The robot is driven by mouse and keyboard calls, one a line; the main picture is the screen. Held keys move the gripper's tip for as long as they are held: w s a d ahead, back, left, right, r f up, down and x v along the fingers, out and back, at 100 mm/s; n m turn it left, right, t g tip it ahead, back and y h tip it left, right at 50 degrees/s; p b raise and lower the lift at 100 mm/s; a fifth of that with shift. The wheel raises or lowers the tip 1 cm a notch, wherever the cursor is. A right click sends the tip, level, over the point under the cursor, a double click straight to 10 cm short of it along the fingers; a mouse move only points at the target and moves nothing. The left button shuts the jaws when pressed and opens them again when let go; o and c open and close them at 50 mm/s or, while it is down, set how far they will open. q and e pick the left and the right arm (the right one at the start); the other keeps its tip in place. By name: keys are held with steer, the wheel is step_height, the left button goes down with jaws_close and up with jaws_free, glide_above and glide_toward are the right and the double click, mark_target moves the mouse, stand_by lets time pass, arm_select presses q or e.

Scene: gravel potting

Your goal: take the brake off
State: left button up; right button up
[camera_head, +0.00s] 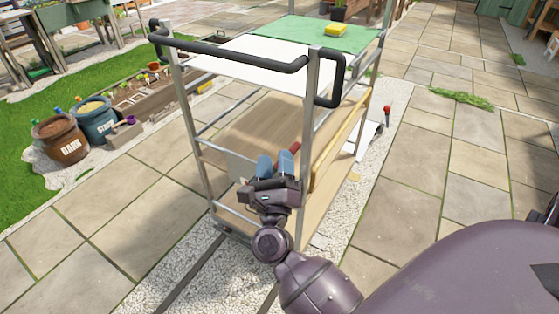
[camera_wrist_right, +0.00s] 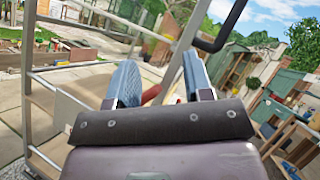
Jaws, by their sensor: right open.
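A trolley (camera_head: 206,150) with a metal frame and black push handles (camera_head: 235,57) stands on the paving and gravel. My right gripper (camera_head: 275,163) is at its near end, low by the corner post, with two blue fingers apart. A red handle (camera_head: 295,147) shows just beyond the fingertips in the head view. In the right wrist view the red handle (camera_wrist_right: 152,93) shows between the open fingers (camera_wrist_right: 160,75); I cannot tell whether they touch it. Its lower part is hidden by my gripper. My left gripper is not in view.
A yellow sponge-like block (camera_head: 335,29) lies on the trolley's green top (camera_head: 300,32). A red-tipped lever (camera_head: 387,108) stands right of the trolley. Pots marked BARK (camera_head: 60,140) and another blue pot (camera_head: 97,120) stand left.

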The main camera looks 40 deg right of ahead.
steer(key=shift+s+a+n+t+y, duration=0.1)
steer(key=shift+n+t+y, duration=0.2)
steer(key=shift+n+y, duration=0.3)
